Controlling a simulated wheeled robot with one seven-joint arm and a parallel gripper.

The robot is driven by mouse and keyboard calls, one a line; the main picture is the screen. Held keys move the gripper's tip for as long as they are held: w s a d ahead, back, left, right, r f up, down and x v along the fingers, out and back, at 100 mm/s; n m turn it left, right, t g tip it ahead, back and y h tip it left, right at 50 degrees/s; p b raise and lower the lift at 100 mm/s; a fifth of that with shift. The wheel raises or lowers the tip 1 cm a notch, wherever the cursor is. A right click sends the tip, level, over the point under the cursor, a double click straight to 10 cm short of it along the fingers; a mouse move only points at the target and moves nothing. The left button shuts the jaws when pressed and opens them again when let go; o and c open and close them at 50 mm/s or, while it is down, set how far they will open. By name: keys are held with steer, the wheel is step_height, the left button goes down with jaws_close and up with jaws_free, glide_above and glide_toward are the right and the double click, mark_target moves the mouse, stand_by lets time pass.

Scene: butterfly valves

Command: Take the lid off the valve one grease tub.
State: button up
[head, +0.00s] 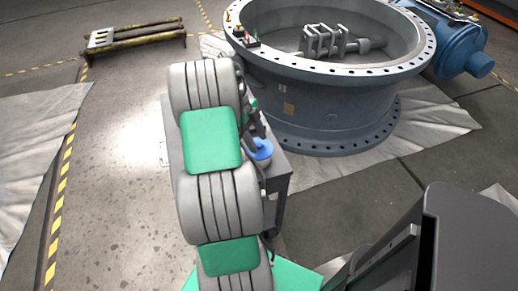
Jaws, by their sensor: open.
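A small tub with a blue lid (262,149) stands on a grey cart or small table (280,182) just right of my arm. The lid appears to sit on the tub, and my arm hides part of the tub's left side. My gripper (254,132) is open beside and just above the blue lid, mostly hidden behind my arm links. I cannot tell whether its fingers touch the lid.
A large grey flanged valve body (330,105) stands close behind the cart, with small items on its rim. A blue cylindrical unit (455,50) lies at the right. A yellow-marked stand (135,35) is at the back left. The floor left of my arm is clear.

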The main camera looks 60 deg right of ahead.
steer(key=shift+s+f, duration=0.15)
steer(key=shift+f, duration=0.3)
steer(key=shift+c, duration=0.4)
jaws_close()
